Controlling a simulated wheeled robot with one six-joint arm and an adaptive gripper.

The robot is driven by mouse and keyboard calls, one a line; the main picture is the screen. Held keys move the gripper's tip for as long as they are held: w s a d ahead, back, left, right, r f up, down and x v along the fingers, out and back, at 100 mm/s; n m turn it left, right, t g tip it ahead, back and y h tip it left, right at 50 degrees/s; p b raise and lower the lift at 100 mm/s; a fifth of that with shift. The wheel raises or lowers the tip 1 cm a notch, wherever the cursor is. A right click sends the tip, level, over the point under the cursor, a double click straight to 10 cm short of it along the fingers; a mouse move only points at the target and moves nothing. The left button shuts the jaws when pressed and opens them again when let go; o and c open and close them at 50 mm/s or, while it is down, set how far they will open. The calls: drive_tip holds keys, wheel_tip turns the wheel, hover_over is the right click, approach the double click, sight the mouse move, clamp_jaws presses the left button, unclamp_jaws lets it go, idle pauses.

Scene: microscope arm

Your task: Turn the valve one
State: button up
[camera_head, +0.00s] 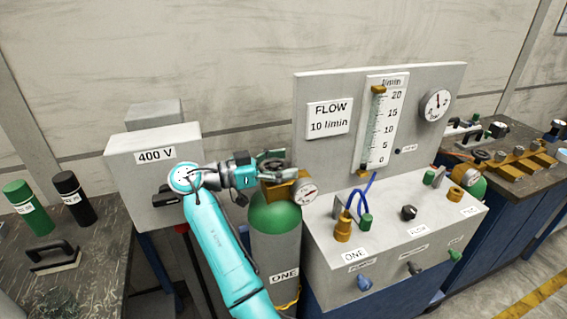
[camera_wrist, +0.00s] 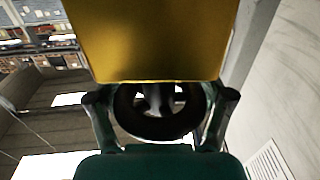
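The gas cylinder (camera_head: 273,243) is grey with a green shoulder and a label reading ONE. It stands upright between the 400 V box and the flow panel. A brass valve block (camera_head: 283,190) sits on its top, with a round gauge (camera_head: 306,192) at its right. The brass block (camera_wrist: 158,40) fills the upper middle of the wrist view. Below it shows a dark round handwheel (camera_wrist: 155,135), the valve's knob. My gripper (camera_head: 272,167) is at the valve, its fingers spread on both sides of the handwheel. The block hides the fingertips, so I cannot tell whether they touch the wheel.
A grey box marked 400 V (camera_head: 155,155) stands close behind my arm. The flow panel (camera_head: 330,92) and a console (camera_head: 415,240) with knobs and a blue tube are close on the right. A bench (camera_head: 95,270) with bottles is at left.

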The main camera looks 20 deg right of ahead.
drive_tip(key=shift+r, duration=0.1)
drive_tip(key=a, duration=1.2)
